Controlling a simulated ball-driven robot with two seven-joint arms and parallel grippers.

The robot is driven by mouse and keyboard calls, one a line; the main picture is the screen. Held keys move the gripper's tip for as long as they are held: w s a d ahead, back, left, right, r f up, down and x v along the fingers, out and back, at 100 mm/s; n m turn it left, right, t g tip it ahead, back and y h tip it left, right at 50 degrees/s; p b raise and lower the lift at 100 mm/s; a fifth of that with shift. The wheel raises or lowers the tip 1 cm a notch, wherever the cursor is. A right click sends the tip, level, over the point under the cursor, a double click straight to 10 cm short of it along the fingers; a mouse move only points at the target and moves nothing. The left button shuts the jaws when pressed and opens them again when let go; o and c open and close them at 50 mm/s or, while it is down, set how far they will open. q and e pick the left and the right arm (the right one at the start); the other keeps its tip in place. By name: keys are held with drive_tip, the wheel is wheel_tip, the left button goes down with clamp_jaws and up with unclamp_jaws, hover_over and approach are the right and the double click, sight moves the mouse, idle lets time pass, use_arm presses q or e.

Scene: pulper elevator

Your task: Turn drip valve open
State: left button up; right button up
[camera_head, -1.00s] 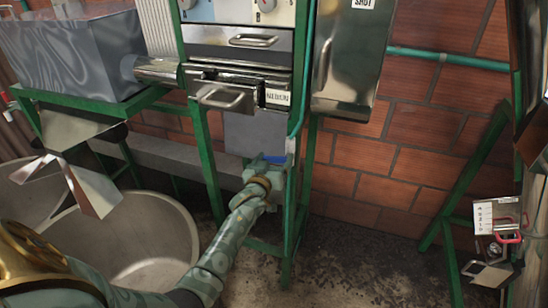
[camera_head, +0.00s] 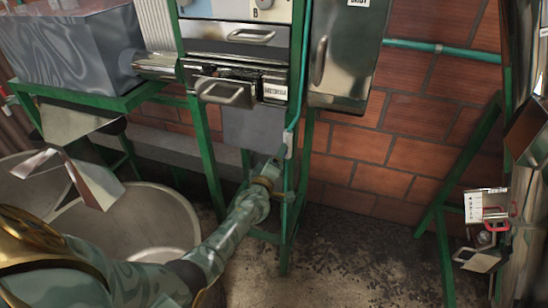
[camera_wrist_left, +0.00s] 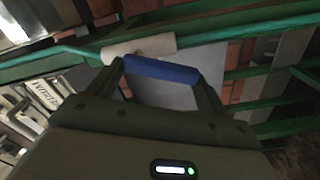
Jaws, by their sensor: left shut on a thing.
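The drip valve shows in the left wrist view as a pale cylindrical body (camera_wrist_left: 138,48) on a thin teal pipe, with a blue handle (camera_wrist_left: 160,69) beside it. My left gripper (camera_wrist_left: 161,78) is shut on the blue handle, one finger at each end. In the head view, my left gripper (camera_head: 276,164) is low at the green frame, just below the pale valve body (camera_head: 289,143) on the teal pipe. There the blue handle is hidden by my gripper. My right gripper is in neither view.
The green frame (camera_head: 206,160) carries metal drawers (camera_head: 232,92) with handles above my left arm. A metal cabinet (camera_head: 345,60) hangs to the right. Large round basins (camera_head: 145,225) stand left of my arm. A sign with red-handled items (camera_head: 490,215) is at far right. The middle floor is clear.

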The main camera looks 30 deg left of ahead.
use_arm(q)
drive_tip(key=n, duration=0.2)
drive_tip(key=d+f+n, duration=0.1)
drive_tip(key=n, duration=0.1)
drive_tip(key=shift+f+n, duration=0.1)
drive_tip(key=shift+n, duration=0.3)
drive_tip(key=shift+d, duration=0.1)
idle(0.3)
drive_tip(key=o, duration=1.4)
drive_tip(key=shift+c, duration=0.2)
drive_tip(key=shift+s, duration=0.1)
drive_tip(key=p+v, duration=0.3)
drive_tip(key=v, duration=1.3)
